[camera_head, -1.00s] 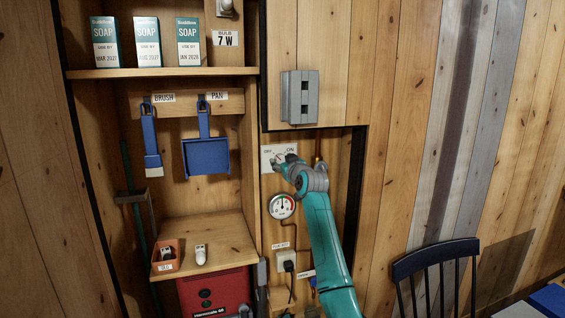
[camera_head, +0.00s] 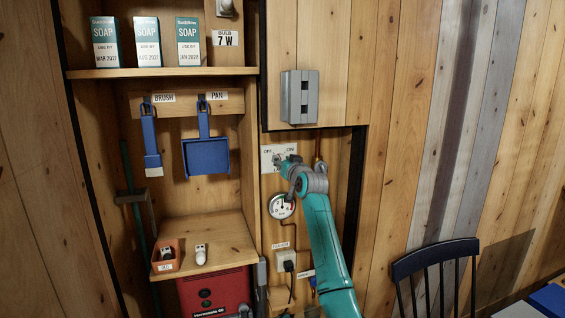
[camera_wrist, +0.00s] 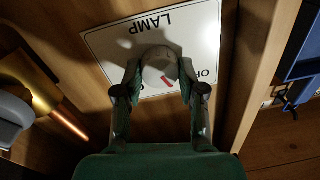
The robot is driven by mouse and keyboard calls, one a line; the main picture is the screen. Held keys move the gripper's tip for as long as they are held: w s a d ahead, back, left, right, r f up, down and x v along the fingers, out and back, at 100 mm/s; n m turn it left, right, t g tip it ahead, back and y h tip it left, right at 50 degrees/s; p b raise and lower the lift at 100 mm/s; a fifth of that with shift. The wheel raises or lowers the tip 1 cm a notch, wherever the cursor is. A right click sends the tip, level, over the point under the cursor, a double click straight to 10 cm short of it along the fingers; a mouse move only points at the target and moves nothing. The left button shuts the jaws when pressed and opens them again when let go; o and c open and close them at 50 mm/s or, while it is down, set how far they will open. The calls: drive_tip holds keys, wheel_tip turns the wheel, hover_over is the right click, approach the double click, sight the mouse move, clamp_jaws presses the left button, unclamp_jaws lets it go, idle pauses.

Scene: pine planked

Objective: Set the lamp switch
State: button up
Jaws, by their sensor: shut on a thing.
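The white lamp switch plate (camera_head: 267,152) is on the pine wall, with OFF at left and ON at right in the head view. In the wrist view the plate (camera_wrist: 110,42) is upside down, with LAMP printed on it. A round pale knob (camera_wrist: 157,62) sits at its middle with a red mark at its lower right edge, between the two labels. My gripper (camera_wrist: 160,80) is shut on the knob, one finger on each side. In the head view my gripper (camera_head: 281,161) covers much of the plate and hides the knob.
A dial gauge (camera_head: 282,207) is just below the plate. A grey box (camera_head: 299,97) hangs above it. A copper pipe (camera_wrist: 68,125) runs close beside the plate. A shelf unit with a blue pan (camera_head: 206,157) and brush stands at left; a dark chair (camera_head: 436,258) is at right.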

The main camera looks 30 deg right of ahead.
drive_tip(key=m+h, duration=0.1)
drive_tip(key=m, duration=1.2)
drive_tip(key=shift+m, duration=0.4)
drive_tip(key=shift+f+m, duration=0.1)
drive_tip(key=shift+m, duration=0.2)
drive_tip(key=o, duration=1.1)
drive_tip(key=shift+o, duration=0.2)
drive_tip(key=v, duration=1.2)
drive_tip(key=shift+f, duration=0.2)
